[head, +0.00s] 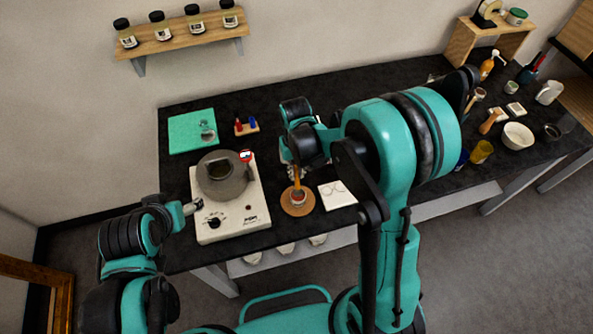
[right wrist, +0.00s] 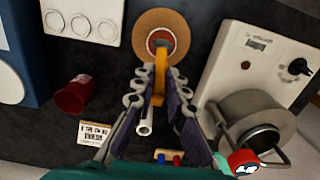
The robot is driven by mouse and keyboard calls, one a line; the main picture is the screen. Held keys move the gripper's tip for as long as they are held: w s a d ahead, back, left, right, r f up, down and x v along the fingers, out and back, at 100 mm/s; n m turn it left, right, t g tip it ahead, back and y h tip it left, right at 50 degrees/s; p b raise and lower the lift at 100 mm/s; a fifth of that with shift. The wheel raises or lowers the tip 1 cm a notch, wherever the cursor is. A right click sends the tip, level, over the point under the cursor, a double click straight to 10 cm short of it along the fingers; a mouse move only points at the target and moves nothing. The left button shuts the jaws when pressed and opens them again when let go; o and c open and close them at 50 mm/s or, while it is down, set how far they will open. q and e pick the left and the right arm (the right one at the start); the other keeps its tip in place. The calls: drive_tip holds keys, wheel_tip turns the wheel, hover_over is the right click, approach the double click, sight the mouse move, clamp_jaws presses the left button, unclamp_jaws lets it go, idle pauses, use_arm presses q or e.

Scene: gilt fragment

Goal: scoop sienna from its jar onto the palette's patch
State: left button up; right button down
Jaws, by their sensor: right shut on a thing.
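My right gripper (head: 296,174) is shut on an orange-handled scoop (head: 297,190); in the right wrist view the scoop (right wrist: 159,75) stands between the fingers. Its lower end reaches the small jar (head: 298,197) with reddish-brown contents, which sits on a round cork mat (head: 286,205). The jar (right wrist: 161,38) also shows in the right wrist view; the scoop's tip is hidden. The white palette (head: 337,194) with outlined round patches lies just right of the mat. My left gripper (head: 194,207) is at the left edge of the hot plate, its jaws too small to read.
The white hot plate (head: 232,215) with a grey pot (head: 222,182) stands left of the mat. Behind are a green mat (head: 190,130) and a small stand with red and blue pieces (head: 246,126). Bowls and bottles crowd the right end, including a white bowl (head: 517,136).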

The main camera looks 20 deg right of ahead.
sight(296, 174)
drive_tip(key=shift+f+b, duration=0.55)
drive_tip(key=shift+b, duration=0.1)
idle(1.2)
idle(0.5)
drive_tip(key=shift+r+p, duration=0.65)
drive_tip(key=shift+r, duration=0.25)
drive_tip(key=shift+r+p, duration=1.75)
drive_tip(key=shift+r, duration=0.9)
drive_tip(key=shift+f, duration=0.1)
